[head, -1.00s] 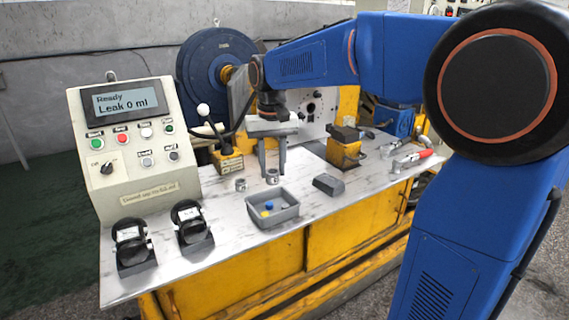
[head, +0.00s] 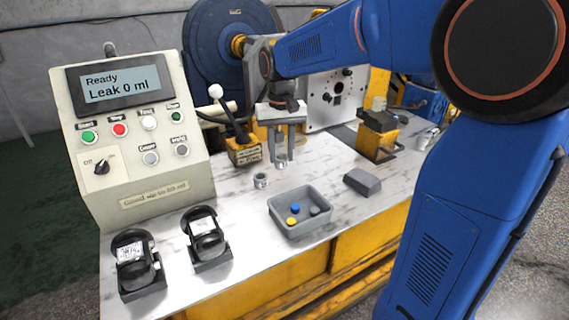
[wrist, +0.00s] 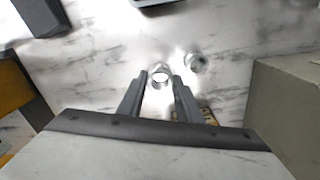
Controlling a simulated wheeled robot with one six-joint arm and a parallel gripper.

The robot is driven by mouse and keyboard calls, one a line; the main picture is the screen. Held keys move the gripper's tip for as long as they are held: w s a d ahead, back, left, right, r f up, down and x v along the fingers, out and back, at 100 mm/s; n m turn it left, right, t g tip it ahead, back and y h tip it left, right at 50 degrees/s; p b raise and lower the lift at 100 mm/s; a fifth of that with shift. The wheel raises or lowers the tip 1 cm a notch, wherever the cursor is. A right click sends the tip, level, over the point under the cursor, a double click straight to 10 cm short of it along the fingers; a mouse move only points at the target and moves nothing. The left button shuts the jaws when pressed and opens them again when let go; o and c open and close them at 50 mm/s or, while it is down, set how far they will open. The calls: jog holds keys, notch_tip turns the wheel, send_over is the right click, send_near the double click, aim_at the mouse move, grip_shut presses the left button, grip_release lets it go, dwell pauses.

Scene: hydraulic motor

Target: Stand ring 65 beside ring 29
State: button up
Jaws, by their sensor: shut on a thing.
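Two small metal rings are in view, and I cannot read a number on either. My gripper (head: 281,158) points down over the bench and is shut on one ring (head: 282,163). In the wrist view that ring (wrist: 159,76) sits between the fingertips (wrist: 159,80), its round opening facing the camera. In the head view it appears slightly above the bench top. The other ring (head: 261,180) stands on the bench, a short gap to the left and nearer the head camera. It also shows in the wrist view (wrist: 195,62), to the right of the held ring.
A grey tray (head: 274,213) with coloured pieces stands in front of the rings. A dark grey block (head: 362,182) lies to the right. A yellow lever unit (head: 243,152) and the control panel (head: 130,140) are on the left. Two black holders (head: 207,240) stand at the front.

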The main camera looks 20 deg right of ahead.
jog(key=shift+f, duration=2.05)
jog(key=shift+f, duration=0.1)
jog(key=o, duration=1.2)
notch_tip(320, 180, up, 12)
jog(key=s+d+f+t, duration=0.1)
jog(key=s+d+f, duration=0.1)
jog(key=s, duration=0.7)
jog(key=s+d+f+n+t, duration=0.1)
jog(key=s+d+f+t, duration=0.1)
jog(key=s+f, duration=0.3)
jog(key=s+d+f+t, duration=0.1)
jog(key=s+d+f, duration=0.2)
jog(key=s, duration=1.1)
jog(key=shift+s+f+t, duration=0.1)
jog(key=shift+f+t, duration=0.3)
jog(key=shift+f, duration=0.25)
